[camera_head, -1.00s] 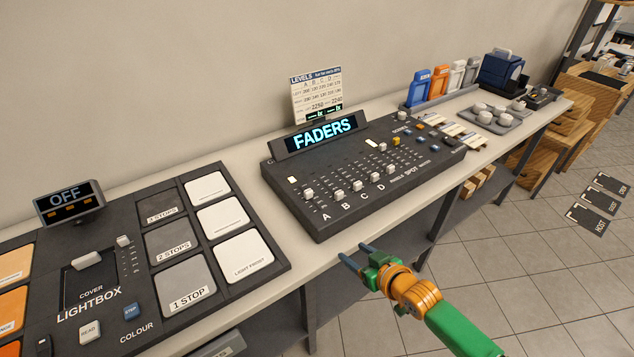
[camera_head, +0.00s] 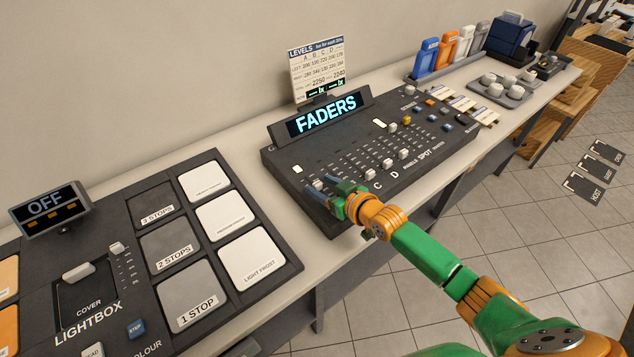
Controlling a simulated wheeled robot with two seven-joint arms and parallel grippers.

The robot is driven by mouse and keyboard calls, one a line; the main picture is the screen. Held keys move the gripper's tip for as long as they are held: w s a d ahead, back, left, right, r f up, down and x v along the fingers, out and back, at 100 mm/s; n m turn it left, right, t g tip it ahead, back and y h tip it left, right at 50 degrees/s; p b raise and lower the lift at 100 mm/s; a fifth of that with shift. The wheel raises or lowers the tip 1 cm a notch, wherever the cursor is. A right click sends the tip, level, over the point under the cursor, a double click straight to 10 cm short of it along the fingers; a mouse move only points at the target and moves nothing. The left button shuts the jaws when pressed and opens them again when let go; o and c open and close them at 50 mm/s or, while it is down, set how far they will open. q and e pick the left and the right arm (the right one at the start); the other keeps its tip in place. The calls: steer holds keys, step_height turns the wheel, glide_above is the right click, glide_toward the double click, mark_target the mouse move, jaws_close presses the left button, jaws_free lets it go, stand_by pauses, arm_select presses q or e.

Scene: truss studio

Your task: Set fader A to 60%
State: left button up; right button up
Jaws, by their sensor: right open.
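The dark fader console (camera_head: 290,190) sits on the bench with a lit FADERS display (camera_head: 327,117). My right gripper (camera_head: 318,188), green with grey-blue fingers, is open over the console's front left corner, where faders A and B are. The fingers and gripper body hide the A and B labels and most of those two faders. A small pale cap shows between the fingers, likely fader A; I cannot tell whether the fingers touch it. The white caps of fader C (camera_head: 369,173) and fader D (camera_head: 387,163) show to the right. My left gripper is out of view.
A LEVELS card (camera_head: 317,70) stands behind the console. The lightbox panel (camera_head: 112,172) with its OFF display (camera_head: 48,205) lies to the left. Coloured holders (camera_head: 445,50) and a grey tray with pale cups (camera_head: 503,90) stand further right.

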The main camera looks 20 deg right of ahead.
steer(key=shift+x, duration=1.3)
steer(key=shift+s+d, duration=0.1)
steer(key=shift+s, duration=0.15)
steer(key=c, duration=0.6)
jaws_close()
